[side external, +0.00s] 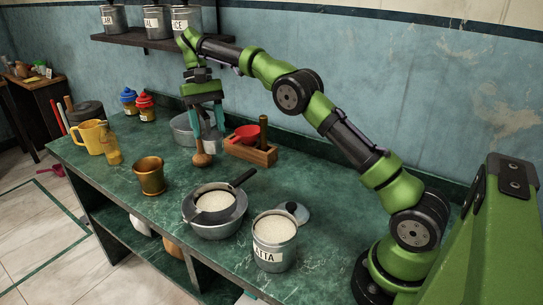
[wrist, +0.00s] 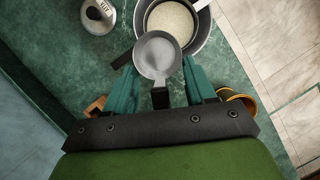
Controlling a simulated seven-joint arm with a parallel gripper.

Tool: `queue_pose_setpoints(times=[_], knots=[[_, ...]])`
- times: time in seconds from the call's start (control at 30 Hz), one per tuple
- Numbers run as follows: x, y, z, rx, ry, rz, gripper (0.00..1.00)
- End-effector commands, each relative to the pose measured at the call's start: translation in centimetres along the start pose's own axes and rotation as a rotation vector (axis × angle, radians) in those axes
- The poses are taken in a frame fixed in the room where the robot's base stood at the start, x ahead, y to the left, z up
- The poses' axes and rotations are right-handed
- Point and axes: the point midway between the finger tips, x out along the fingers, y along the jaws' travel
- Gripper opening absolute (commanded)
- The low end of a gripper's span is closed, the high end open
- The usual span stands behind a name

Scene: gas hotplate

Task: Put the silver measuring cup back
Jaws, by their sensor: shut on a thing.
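The silver measuring cup (wrist: 157,56) is in my gripper, its round bowl facing the wrist camera and its short black handle (wrist: 160,98) between the teal fingers. In the side view, my gripper (side external: 207,130) points down over the counter, left of the wooden rack (side external: 262,157). A brownish rounded shape (side external: 202,159) shows just below the fingers there; I cannot tell whether it is the cup's underside. The rack holds a red cup (side external: 247,134) and an upright dark wooden handle (side external: 263,130). A metal pot (side external: 190,131) stands behind the gripper.
A metal bowl (side external: 216,230) holds a black-handled pan of white grain. The ATTA tin (side external: 272,255) and a lid (side external: 294,211) are beside it. A brass cup (side external: 150,178), yellow mug (side external: 91,137) and jars stand left. A shelf (side external: 150,42) hangs above.

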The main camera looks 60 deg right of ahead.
Motion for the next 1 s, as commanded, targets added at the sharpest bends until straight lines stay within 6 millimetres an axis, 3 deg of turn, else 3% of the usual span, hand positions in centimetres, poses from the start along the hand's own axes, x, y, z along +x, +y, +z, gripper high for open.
queue_pose_setpoints(times=[0.23,0.47,0.77,1.0], knots=[[-1.0,4.6,1.6,0.020,-0.002,-0.010,0.23],[0.1,11.2,4.0,-0.014,-0.002,0.002,0.23],[5.1,19.1,9.0,-0.112,-0.004,0.039,0.23],[11.4,23.6,14.0,-0.221,-0.008,0.081,0.23]])
